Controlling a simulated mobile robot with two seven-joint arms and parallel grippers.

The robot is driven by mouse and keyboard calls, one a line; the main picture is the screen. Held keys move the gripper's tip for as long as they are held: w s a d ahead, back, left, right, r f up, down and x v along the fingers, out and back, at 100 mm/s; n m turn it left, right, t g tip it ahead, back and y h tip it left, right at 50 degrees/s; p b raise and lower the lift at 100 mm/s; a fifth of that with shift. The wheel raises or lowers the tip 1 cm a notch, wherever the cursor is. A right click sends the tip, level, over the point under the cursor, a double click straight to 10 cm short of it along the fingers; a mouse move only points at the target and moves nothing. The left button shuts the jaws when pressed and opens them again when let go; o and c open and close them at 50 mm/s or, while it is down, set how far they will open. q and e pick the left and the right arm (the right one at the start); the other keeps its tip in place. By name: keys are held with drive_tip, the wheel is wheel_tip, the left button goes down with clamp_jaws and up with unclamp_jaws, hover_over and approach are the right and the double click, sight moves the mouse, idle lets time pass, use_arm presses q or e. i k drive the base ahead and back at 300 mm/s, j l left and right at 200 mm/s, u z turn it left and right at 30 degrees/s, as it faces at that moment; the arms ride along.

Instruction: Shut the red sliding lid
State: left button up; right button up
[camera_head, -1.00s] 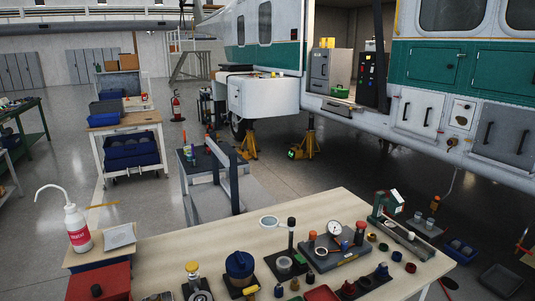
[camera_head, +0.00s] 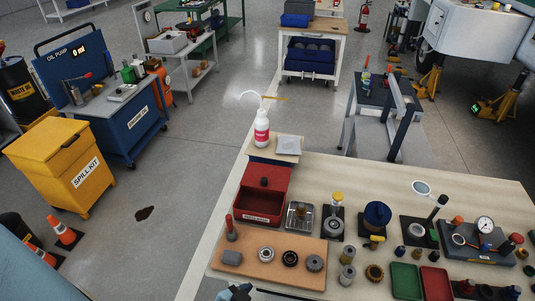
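A red box (camera_head: 239,208) stands on the left part of the wooden workbench, with a pale label on its front. Its red lid (camera_head: 277,176) has a black knob and lies over the rear part. The front part looks lower and darker, like an uncovered inside, so the lid appears to be slid back. A small blue and dark piece (camera_head: 235,292) at the bottom edge looks like the tip of my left gripper. It is in front of the box, apart from it, and mostly cut off. My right gripper is not in view.
A wooden board (camera_head: 240,268) with round parts lies in front of the box. A white bottle (camera_head: 262,130) stands behind it. A metal tray (camera_head: 300,214), a blue-lidded jar (camera_head: 377,214) and a green tray (camera_head: 405,282) crowd the right. A yellow spill-kit bin (camera_head: 60,165) stands left on the floor.

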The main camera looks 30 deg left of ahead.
sight(276, 178)
drive_tip(key=u, duration=0.95)
drive_tip(key=k+l+z, duration=0.15)
drive_tip(key=k+z, duration=0.3)
drive_tip(key=k, duration=0.2)
drive_tip(key=z, duration=0.5)
drive_tip(key=j+z, duration=0.15)
drive_tip(key=z, duration=0.35)
drive_tip(key=j+z, duration=0.1)
drive_tip(key=z, duration=0.4)
drive_tip(key=j, duration=0.9)
drive_tip(key=k+j, duration=0.15)
drive_tip(key=j, duration=1.7)
